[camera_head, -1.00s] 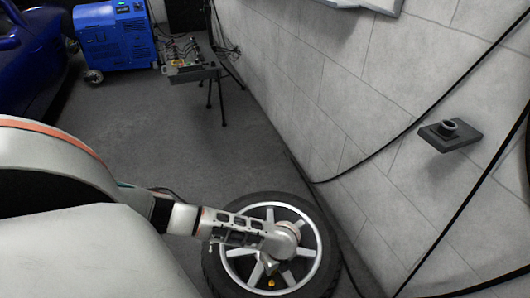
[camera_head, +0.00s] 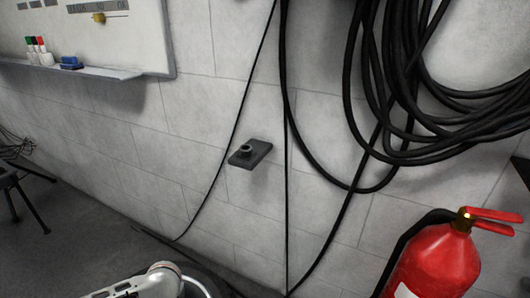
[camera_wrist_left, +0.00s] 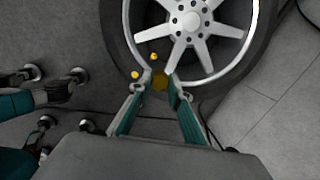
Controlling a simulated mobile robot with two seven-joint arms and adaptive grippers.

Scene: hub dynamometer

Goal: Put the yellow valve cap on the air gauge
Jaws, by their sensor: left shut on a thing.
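My left gripper (camera_wrist_left: 160,80) is shut on a yellow piece, the yellow valve cap (camera_wrist_left: 161,83), seen dimly between the fingertips. It is over the edge of a spoked wheel (camera_wrist_left: 190,45) with a black tyre. I cannot identify an air gauge with certainty.
A dark wall shelf (camera_head: 250,153) carries a round, ring-like piece. Black hoses (camera_head: 400,110) hang on the wall. A red fire extinguisher (camera_head: 440,265) stands at lower right. A whiteboard (camera_head: 130,45) with a tray is at upper left.

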